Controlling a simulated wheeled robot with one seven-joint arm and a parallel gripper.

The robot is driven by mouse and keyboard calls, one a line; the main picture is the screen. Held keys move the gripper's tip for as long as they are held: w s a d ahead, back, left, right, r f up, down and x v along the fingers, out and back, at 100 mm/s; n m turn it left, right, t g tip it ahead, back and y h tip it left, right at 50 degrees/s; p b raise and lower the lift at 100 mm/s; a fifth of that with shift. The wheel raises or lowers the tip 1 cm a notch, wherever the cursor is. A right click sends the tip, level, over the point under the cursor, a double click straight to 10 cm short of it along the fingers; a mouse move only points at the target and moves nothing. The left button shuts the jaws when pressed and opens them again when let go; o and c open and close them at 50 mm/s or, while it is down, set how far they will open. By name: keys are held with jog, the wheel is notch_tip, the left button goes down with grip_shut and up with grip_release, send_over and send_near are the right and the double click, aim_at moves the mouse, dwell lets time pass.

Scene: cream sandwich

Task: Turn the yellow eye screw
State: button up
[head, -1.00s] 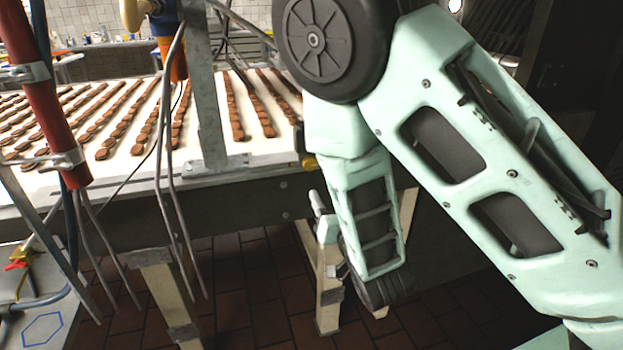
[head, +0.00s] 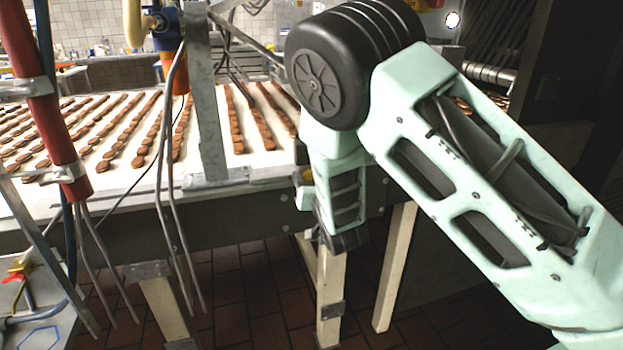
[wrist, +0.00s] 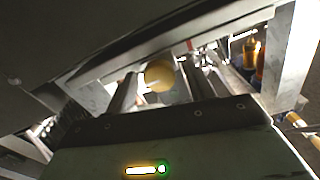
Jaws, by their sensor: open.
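The yellow eye screw (head: 304,174) shows at the right end of the conveyor's side frame in the head view, partly hidden behind my arm. In the wrist view a round yellow part (wrist: 160,73), which looks like the eye screw, lies ahead between the two fingers of my gripper (wrist: 158,86). My gripper is open, with a finger on either side of the yellow part in the picture. I cannot tell whether the fingers reach it or touch it.
The conveyor (head: 110,195) carries rows of brown biscuits on a white belt. A metal upright (head: 206,110) and a red pipe (head: 38,90) with thin hanging tubes stand in front of it. Pale legs (head: 393,265) hold the frame above a brown tiled floor.

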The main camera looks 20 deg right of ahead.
jog(key=c, duration=1)
jog(key=n+b, duration=0.1)
jog(key=n, duration=0.4)
jog(key=shift+f, duration=0.1)
jog(key=n, duration=0.5)
jog(key=shift+a+b, duration=0.1)
jog(key=shift+b, duration=0.3)
jog(key=n, duration=0.5)
jog(key=shift+n, duration=0.4)
jog(key=shift+n+p, duration=0.6)
jog(key=shift+n, duration=1.7)
